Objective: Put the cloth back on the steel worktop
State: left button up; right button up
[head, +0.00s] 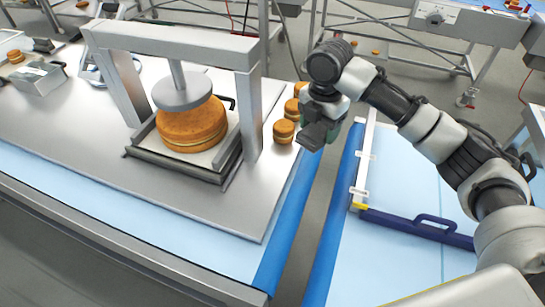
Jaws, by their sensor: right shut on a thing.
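My right gripper (320,132) reaches in from the right and hangs above the gap just off the right edge of the steel worktop (65,145). It is shut on a small dark grey piece, which I take to be the cloth; its folds and outline are hard to make out against the dark jaws. The worktop is a flat steel surface with bare room at the front left. No other cloth is clear in view. My left gripper is not in view.
A steel press (180,45) stands on the worktop over a filled round cake (191,125) in a tray. Several small rounds (284,131) stand by the right edge. A metal box (39,79) is at the far left. A blue-handled frame (415,229) lies at right.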

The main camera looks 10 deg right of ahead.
jog(key=shift+a, duration=0.2)
jog(key=a, duration=0.1)
jog(key=a+f+p, duration=0.1)
jog(key=a, duration=0.1)
jog(key=s+a+f+p, duration=0.1)
jog(key=a, duration=0.1)
jog(key=shift+a, duration=0.15)
jog(key=p, duration=0.2)
send_over(269, 176)
jog(key=f, duration=0.4)
jog(key=shift+d, duration=0.25)
jog(key=shift+a+f, duration=0.2)
jog(key=shift+a, duration=0.05)
jog(key=shift+s+f, duration=0.1)
jog(key=shift+f, duration=0.25)
notch_tip(269, 176, down, 2)
jog(key=shift+f+p, duration=0.25)
jog(key=shift+p, duration=0.25)
jog(key=shift+f, duration=0.35)
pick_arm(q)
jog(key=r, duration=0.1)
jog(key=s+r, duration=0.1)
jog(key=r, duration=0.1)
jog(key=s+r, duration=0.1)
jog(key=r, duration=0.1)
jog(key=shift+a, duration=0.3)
pick_arm(e)
jog(key=shift+f, duration=0.1)
